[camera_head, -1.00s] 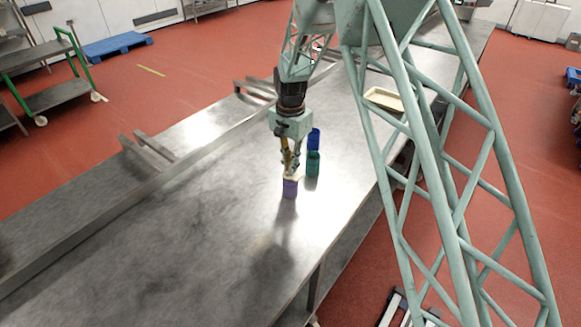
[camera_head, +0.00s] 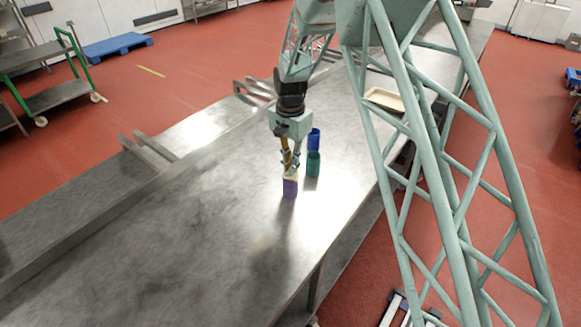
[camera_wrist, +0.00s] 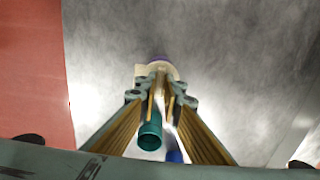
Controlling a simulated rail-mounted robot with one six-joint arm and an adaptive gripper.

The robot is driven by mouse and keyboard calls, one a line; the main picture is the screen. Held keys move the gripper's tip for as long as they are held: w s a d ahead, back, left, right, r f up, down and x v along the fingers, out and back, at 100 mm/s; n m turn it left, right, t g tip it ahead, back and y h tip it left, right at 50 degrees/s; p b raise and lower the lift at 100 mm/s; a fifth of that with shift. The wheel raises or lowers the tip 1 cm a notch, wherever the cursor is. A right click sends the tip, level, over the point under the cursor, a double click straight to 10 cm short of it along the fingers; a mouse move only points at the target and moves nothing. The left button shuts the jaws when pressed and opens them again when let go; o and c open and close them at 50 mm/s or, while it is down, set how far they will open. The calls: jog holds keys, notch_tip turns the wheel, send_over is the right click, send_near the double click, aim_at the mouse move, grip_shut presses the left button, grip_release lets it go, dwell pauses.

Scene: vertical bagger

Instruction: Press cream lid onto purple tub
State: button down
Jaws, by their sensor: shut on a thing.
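The purple tub (camera_head: 289,189) stands upright on the steel table. My gripper (camera_head: 290,174) is directly above it, pointing down, and is shut on the cream lid (camera_head: 291,178). The lid sits at the tub's top; I cannot tell whether it is fully seated. In the wrist view my gripper (camera_wrist: 160,74) has its fingertips on the cream lid (camera_wrist: 143,71). Only a thin rim of the purple tub (camera_wrist: 160,58) shows beyond the lid there.
A teal tub (camera_head: 313,164) and a blue tub (camera_head: 314,138) stand close behind and right of my gripper. A cream tray (camera_head: 384,99) lies farther back on the table (camera_head: 200,215). The near table surface is clear.

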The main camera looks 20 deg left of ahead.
jog(key=shift+f+b, duration=0.3)
jog(key=shift+f, duration=0.25)
dwell(0.9)
jog(key=c, duration=2.7)
grip_release()
jog(key=shift+o, duration=0.7)
jog(key=shift+o, duration=1.2)
jog(key=shift+r, duration=0.15)
jog(key=shift+r+p, duration=1)
jog(key=shift+r, duration=2.35)
